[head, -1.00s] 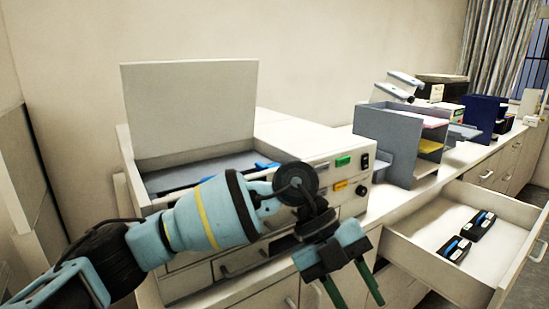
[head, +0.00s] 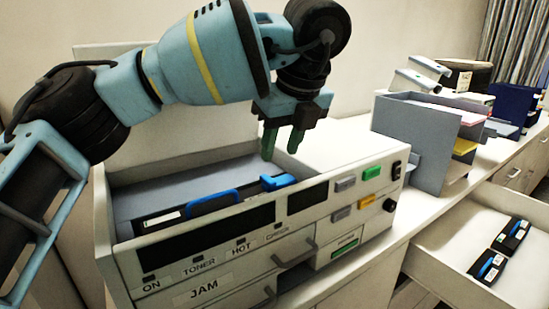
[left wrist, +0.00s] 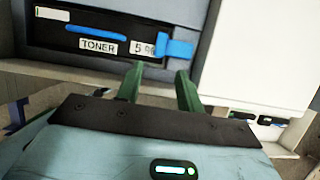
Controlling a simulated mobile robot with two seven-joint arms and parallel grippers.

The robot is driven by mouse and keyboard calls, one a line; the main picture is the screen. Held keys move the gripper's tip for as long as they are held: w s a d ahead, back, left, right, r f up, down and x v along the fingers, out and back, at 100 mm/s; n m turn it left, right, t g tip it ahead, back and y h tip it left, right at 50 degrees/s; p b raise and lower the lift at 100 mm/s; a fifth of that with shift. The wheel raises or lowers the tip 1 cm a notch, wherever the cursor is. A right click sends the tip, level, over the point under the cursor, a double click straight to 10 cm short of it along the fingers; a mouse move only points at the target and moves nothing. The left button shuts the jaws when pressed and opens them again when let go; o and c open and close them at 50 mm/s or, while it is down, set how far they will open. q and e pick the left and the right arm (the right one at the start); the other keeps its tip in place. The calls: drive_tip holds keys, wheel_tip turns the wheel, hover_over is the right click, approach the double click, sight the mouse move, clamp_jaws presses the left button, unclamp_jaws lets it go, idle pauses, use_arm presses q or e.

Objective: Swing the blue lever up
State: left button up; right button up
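The blue lever (head: 278,182) sits at the right end of the black toner cartridge (head: 165,217) inside the open printer (head: 330,172). In the left wrist view the blue lever (left wrist: 175,48) lies just beyond the fingertips, beside a label reading "TONER 5 %". My left gripper (head: 280,148) is above the lever, its green fingers pointing down, apart and empty. The left wrist view also shows the left gripper's fingers (left wrist: 160,75) with a gap between them. The cartridge also has a blue handle (head: 212,202). My right gripper is not seen.
The printer's raised lid (head: 165,135) stands behind the left arm. The front panel has buttons and a black knob (head: 390,204). A grey paper sorter (head: 420,135) stands to the right. An open drawer (head: 455,255) at the right holds two black cartridges (head: 490,265).

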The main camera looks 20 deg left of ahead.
sight(268, 178)
use_arm(q)
drive_tip(key=shift+w+a+x, duration=0.15)
drive_tip(key=shift+a+x, duration=0.05)
drive_tip(key=shift+x, duration=1.65)
drive_tip(key=shift+w+a+x, duration=0.15)
drive_tip(key=shift+a+x, duration=0.05)
drive_tip(key=shift+x, duration=1.65)
drive_tip(key=shift+r, duration=0.15)
clamp_jaws()
